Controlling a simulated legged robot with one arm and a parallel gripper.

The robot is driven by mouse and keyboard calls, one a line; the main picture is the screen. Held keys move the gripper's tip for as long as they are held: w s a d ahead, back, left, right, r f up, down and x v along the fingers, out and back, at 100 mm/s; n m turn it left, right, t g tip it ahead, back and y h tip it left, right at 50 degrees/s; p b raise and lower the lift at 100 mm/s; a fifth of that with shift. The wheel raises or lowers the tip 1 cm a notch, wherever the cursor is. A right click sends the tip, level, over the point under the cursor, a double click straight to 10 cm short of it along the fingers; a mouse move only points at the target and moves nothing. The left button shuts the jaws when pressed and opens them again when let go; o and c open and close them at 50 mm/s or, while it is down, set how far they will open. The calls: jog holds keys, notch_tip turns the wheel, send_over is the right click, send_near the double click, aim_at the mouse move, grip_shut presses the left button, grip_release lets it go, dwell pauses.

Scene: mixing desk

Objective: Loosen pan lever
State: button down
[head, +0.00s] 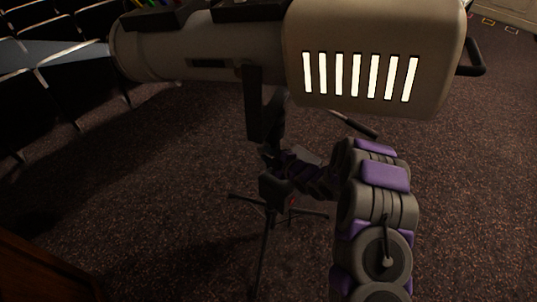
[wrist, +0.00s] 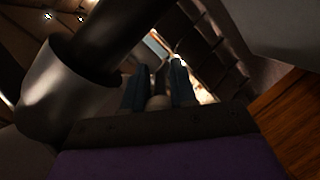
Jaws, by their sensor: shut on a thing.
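A large beige spotlight (head: 375,45) with lit vent slots stands on a black tripod (head: 262,240). The tripod head (head: 275,185) is under the spotlight, and a dark handle (head: 355,125) sticks out from it to the right. My arm reaches in from the lower right to the tripod head. My gripper (wrist: 158,92) shows two blue-grey fingers in the wrist view, close together around a dark, narrow lever-like piece (wrist: 158,82). I take this for the pan lever; its far end is hard to make out. In the head view the fingertips are too dark and small to tell apart.
Rows of dark seats (head: 50,60) stand at the left. A wooden edge (head: 35,270) is at the lower left. Carpet (head: 460,200) to the right of my arm is clear. In the wrist view a thick dark rod with a grey collar (wrist: 60,95) is close beside my gripper.

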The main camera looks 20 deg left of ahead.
jog(key=shift+a+r+g+h+p, duration=0.15)
jog(key=shift+r+g+h+p, duration=0.45)
jog(key=shift+h+p, duration=0.8)
jog(key=h+p, duration=0.1)
jog(key=p, duration=0.3)
jog(key=shift+w+a+r+g+p, duration=0.1)
jog(key=shift+r+g+p, duration=0.2)
jog(key=shift+r+p, duration=0.1)
jog(key=shift+a+h+p, duration=0.1)
jog(key=shift+h+p, duration=0.2)
jog(key=shift+p, duration=0.45)
jog(key=shift+a+p, duration=0.15)
jog(key=shift+p, duration=0.6)
jog(key=shift+h, duration=0.3)
jog(key=c, duration=0.9)
grip_release()
jog(key=shift+w+f+b, duration=0.1)
jog(key=shift+f+b, duration=0.05)
jog(key=shift+b, duration=0.25)
